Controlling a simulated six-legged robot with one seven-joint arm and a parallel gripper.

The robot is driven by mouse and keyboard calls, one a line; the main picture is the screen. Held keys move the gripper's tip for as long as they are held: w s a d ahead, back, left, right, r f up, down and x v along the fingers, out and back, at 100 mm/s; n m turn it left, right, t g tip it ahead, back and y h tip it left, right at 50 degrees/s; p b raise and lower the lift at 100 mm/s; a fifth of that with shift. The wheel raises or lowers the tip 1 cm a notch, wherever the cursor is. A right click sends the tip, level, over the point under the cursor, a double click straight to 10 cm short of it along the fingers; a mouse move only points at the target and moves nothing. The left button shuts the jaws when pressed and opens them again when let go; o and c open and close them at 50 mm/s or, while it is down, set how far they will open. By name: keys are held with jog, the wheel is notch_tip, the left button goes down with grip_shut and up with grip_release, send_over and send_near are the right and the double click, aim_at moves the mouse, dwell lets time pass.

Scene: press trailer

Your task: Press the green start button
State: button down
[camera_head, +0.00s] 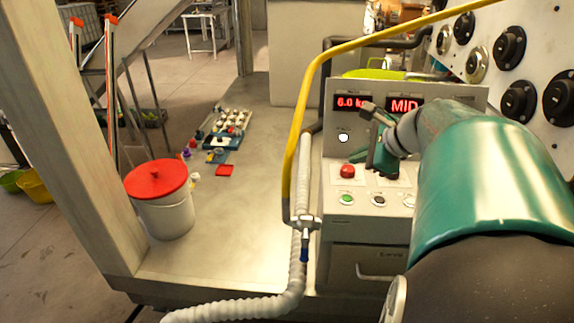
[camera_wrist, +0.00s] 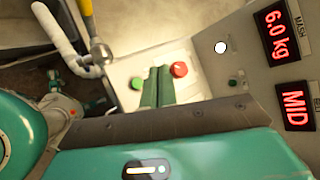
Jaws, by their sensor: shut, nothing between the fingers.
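The green start button (camera_head: 346,199) sits at the front left of the control panel's sloped face. It also shows in the wrist view (camera_wrist: 136,83), left of my fingers. My gripper (camera_head: 358,156) is above and behind the panel's buttons, near the red button (camera_head: 347,171). In the wrist view my gripper (camera_wrist: 158,70) has its two green fingers side by side, shut and empty. The fingers appear between the green button and the red button (camera_wrist: 179,69). I see no contact with the green button; the exact height gap is hard to tell.
A black button (camera_head: 379,201) and a pale one (camera_head: 410,201) lie right of the green button. Red displays (camera_head: 405,104) stand behind. A yellow rail (camera_head: 297,135) and grey hose (camera_head: 298,260) run along the left side. A white bucket with a red lid (camera_head: 164,205) stands farther left.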

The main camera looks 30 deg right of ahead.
aim_at(351, 200)
jog(key=shift+a+f, duration=0.1)
jog(key=shift+f, duration=4.3)
jog(key=shift+f, duration=0.45)
jog(key=shift+f, duration=0.35)
jog(key=shift+w, duration=0.1)
jog(key=shift+r, duration=0.8)
